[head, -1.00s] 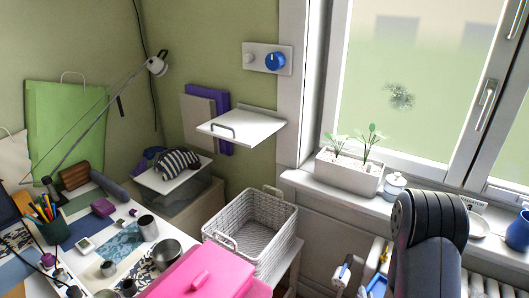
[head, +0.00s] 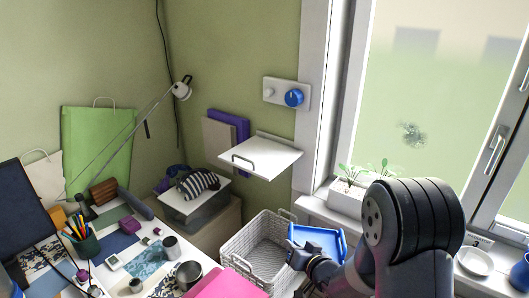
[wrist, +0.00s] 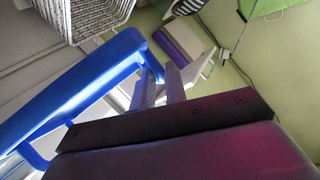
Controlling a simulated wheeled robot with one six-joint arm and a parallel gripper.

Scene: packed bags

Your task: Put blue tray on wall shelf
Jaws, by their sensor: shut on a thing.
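The blue tray (head: 320,238) is held up in the head view, tilted, in front of the window wall and just right of the white basket. My gripper (head: 296,258) is shut on the tray's near left side. In the wrist view the tray (wrist: 75,100) fills the left, and my fingers (wrist: 160,88) close at its rim; the exact contact is partly hidden. The wall shelf (head: 275,158) is a white board on the green wall, up and left of the tray and apart from it. A dark wire handle or bracket stands at its left front; the rest of its top looks bare.
The white basket (head: 238,262) stands below the shelf. A purple panel (head: 241,125) is on the wall behind the shelf's left side. A plate with a blue knob (head: 294,97) is above it. A planter (head: 345,198) sits on the windowsill. The desk at left is cluttered.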

